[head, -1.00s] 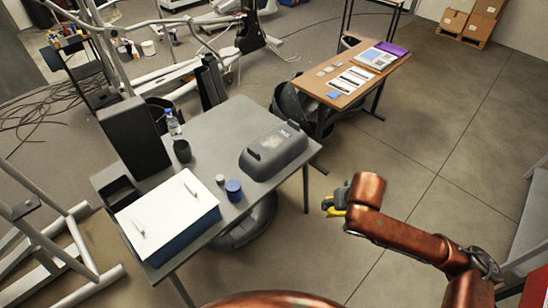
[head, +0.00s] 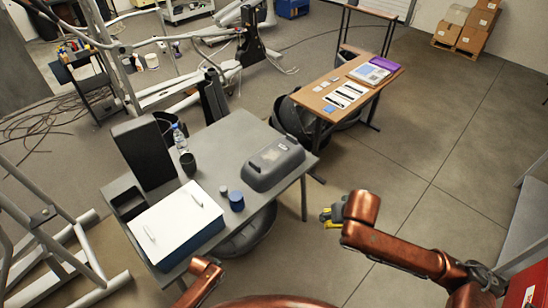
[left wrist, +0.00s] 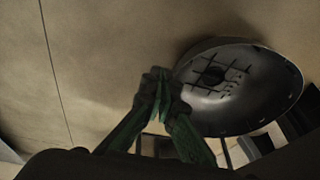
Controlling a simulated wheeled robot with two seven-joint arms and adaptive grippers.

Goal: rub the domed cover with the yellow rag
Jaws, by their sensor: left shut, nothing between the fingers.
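The grey domed cover (head: 275,163) lies on the grey table (head: 228,138), near its right end. No yellow rag can be made out for sure. My right gripper (head: 328,216) is over the floor, to the right of the table and apart from the cover. Yellow shows at its tip, but I cannot tell whether that is finger or cloth, nor how far it is open. My left arm shows at the bottom of the head view, its gripper out of that view. In the left wrist view my left gripper (left wrist: 160,76) has green fingers, shut and empty.
A round dark shell (left wrist: 243,90) is beyond my left fingers.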

